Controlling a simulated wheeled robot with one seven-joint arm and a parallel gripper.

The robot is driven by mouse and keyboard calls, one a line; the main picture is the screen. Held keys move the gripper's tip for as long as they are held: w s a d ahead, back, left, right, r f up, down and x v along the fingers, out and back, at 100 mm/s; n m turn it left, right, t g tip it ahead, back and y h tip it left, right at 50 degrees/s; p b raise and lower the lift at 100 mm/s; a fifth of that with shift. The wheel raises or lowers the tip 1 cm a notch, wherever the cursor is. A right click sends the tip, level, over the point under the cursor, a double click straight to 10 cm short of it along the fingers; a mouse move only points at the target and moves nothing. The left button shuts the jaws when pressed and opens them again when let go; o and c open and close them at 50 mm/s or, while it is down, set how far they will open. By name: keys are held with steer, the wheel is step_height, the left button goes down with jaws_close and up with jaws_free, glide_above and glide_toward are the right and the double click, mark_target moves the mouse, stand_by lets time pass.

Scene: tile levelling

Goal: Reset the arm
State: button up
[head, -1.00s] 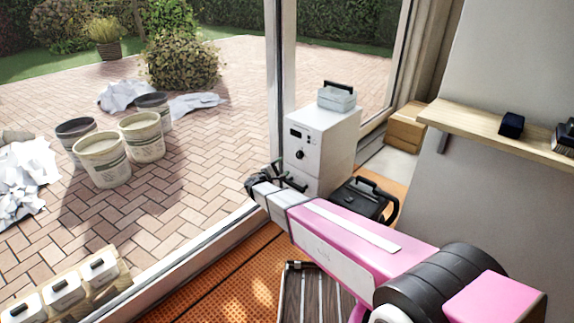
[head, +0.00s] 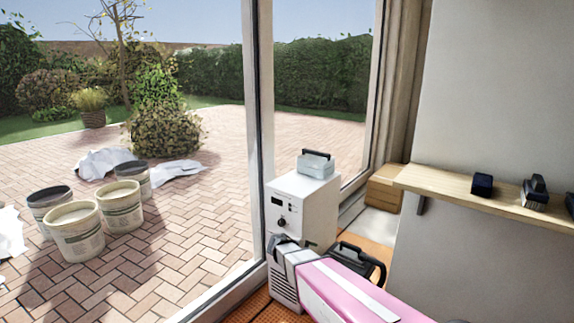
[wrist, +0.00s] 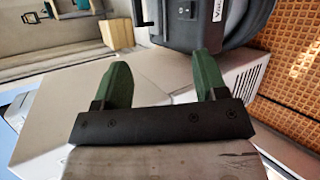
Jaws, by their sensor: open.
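My gripper (wrist: 163,72) shows in the wrist view with its two green fingers wide apart and nothing between them. In the head view the dark end of my arm, with my gripper (head: 281,244), overlaps the lower front of a white machine (head: 310,207); its fingers are hard to make out there. My pink arm reaches in from the lower right edge. Whether the gripper touches the machine I cannot tell. In the wrist view a pale surface lies beyond the fingers.
A clear box (head: 316,165) with a black handle sits on the machine. A black case (head: 355,262) stands beside it on the orange floor mat (head: 257,304). A wooden shelf (head: 455,194) holds dark blocks at right. A glass door frame (head: 258,130) and buckets (head: 76,232) are left.

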steer(key=s+d+r+m+g+y, duration=0.1)
steer(key=s+d+m+y, duration=0.3)
steer(key=s, duration=0.4)
steer(key=s+d+r+m+g+y, duration=0.1)
steer(key=s+d+m+g+y, duration=0.3)
steer(key=s, duration=0.5)
steer(key=d+m+y, duration=0.1)
steer(key=y, duration=0.1)
steer(key=shift+s+d+r+y, duration=0.2)
steer(key=shift+d+r+y, duration=0.1)
steer(key=shift+d+r, duration=0.1)
